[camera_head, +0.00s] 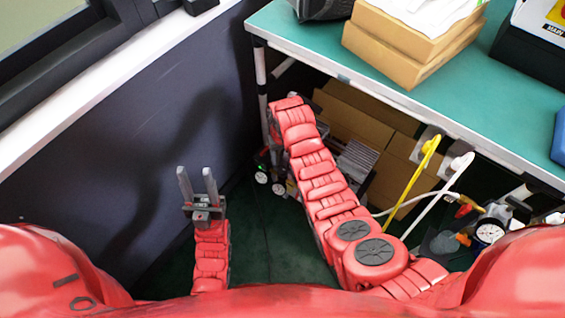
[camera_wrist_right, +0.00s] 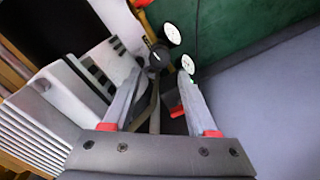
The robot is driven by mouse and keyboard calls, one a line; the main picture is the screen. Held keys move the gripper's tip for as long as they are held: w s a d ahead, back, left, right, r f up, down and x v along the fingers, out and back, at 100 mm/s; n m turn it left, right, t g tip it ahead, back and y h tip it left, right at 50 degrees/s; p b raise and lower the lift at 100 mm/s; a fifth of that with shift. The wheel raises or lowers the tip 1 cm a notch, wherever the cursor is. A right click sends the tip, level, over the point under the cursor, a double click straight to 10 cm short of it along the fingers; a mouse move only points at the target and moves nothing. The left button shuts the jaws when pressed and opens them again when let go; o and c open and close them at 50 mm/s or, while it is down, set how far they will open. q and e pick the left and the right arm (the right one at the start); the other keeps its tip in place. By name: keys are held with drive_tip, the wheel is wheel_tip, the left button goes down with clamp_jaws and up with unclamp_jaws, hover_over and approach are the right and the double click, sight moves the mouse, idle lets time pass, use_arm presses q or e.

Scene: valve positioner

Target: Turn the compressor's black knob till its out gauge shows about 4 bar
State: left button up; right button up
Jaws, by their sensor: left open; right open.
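In the right wrist view, a dark round part that looks like the compressor's black knob (camera_wrist_right: 158,58) lies beyond and between the fingertips of my right gripper (camera_wrist_right: 159,72). That gripper is open; contact with the knob cannot be told. Two white gauges, one upper (camera_wrist_right: 172,33) and one lower (camera_wrist_right: 187,63), sit beside the knob. Their readings are too small to make out, and which is the out gauge is unclear. In the head view, the gauges (camera_head: 262,177) show low, beside my right arm, which hides the knob and right gripper. My left gripper (camera_head: 197,183) is open and empty, pointing up.
A grey finned body (camera_wrist_right: 35,125) fills the left of the wrist view. A green-topped table (camera_head: 325,50) stands above, with cardboard boxes (camera_head: 395,45) on it. A dark wall (camera_head: 110,160) is at left. Yellow (camera_head: 412,180) and white hoses and another gauge (camera_head: 489,232) are at right.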

wheel_tip(320, 180, up, 9)
drive_tip(key=p, duration=0.1)
drive_tip(key=shift+r+p, duration=0.2)
drive_tip(key=shift+p, duration=0.15)
